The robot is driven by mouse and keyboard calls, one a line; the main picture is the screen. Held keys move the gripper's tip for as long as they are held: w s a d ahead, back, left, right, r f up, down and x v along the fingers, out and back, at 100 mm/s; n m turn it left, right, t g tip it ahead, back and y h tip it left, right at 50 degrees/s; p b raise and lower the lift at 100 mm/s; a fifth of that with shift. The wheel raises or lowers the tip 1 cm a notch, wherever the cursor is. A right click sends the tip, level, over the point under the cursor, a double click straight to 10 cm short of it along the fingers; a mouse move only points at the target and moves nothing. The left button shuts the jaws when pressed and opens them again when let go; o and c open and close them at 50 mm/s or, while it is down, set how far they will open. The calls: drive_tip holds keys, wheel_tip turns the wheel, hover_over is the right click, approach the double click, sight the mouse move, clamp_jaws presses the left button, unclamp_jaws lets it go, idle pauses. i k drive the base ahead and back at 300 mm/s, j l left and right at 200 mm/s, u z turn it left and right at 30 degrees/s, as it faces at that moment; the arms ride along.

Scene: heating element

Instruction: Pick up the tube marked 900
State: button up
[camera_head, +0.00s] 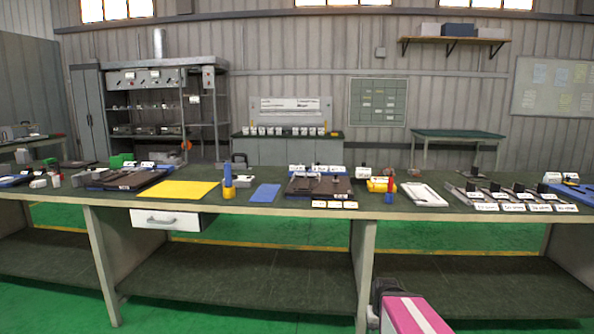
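No tube can be read as marked 900 from here; the labels are too small. A dark brown tray (300,191) lies at the middle of the long workbench (265,207), with dark and grey pieces on it and small white labels at its front. A grey rack (462,195) with dark upright pieces and several white labels (514,207) stands on the right part of the bench. The end of my arm, pink with a white stripe and a dark part, shows at the bottom right, in front of and below the bench top. My gripper's fingers cannot be made out.
A yellow mat (176,191) and a blue mat (265,193) lie left of the tray. A blue and yellow upright item (228,182) stands between them. A white tray (424,195) lies right of centre. The bench has a drawer (168,219) and a lower shelf (250,283).

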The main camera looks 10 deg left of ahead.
sight(470, 193)
drive_tip(key=i+l+z, duration=0.15)
drive_tip(key=z, duration=0.2)
drive_tip(key=i+l+z, duration=0.4)
drive_tip(key=z, duration=0.25)
